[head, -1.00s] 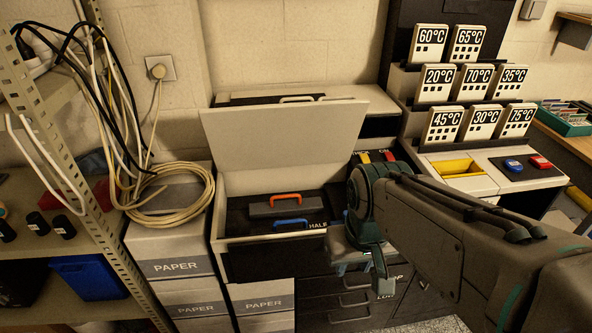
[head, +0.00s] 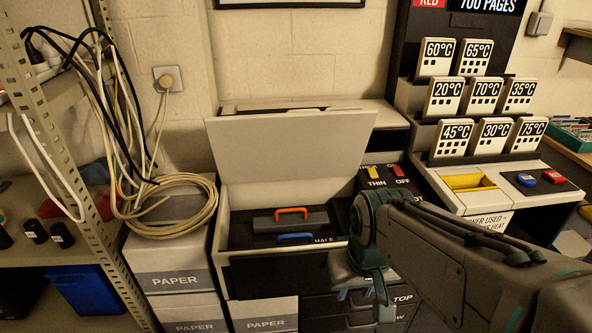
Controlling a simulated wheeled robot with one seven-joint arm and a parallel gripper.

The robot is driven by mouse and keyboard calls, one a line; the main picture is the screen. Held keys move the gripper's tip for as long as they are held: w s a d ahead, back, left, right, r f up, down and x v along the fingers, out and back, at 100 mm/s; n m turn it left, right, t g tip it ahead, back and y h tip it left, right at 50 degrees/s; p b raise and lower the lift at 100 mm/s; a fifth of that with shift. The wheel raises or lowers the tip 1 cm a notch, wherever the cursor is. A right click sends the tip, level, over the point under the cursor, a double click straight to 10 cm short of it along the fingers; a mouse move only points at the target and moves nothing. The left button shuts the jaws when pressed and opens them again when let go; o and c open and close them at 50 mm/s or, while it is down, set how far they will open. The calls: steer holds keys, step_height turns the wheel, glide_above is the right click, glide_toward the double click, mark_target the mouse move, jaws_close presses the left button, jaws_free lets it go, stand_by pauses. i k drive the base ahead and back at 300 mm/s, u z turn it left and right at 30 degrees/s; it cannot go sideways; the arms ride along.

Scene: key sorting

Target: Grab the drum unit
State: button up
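The printer (head: 223,262) stands with its pale lid (head: 290,146) raised. Inside its dark bay lies a grey unit with an orange handle (head: 291,211). In front of it is a blue handle (head: 295,238) on a dark part with partly readable lettering. No label shows which of these is the drum unit. My gripper (head: 363,298) points down to the right of the bay, in front of the drawers, apart from both handles. Its fingers look spread, with nothing between them. My forearm hides part of the area to its right.
Paper boxes (head: 176,283) stand left of the printer, with coiled cable (head: 178,207) on top. A metal shelf post (head: 72,168) is at far left. At right are temperature cards (head: 483,94), a yellow tray (head: 468,183) and blue and red buttons (head: 554,176). The space above the bay is clear.

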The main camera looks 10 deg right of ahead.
mark_target(276, 223)
steer(key=z, duration=1.3)
steer(key=i, duration=0.55)
steer(key=u, duration=2.4)
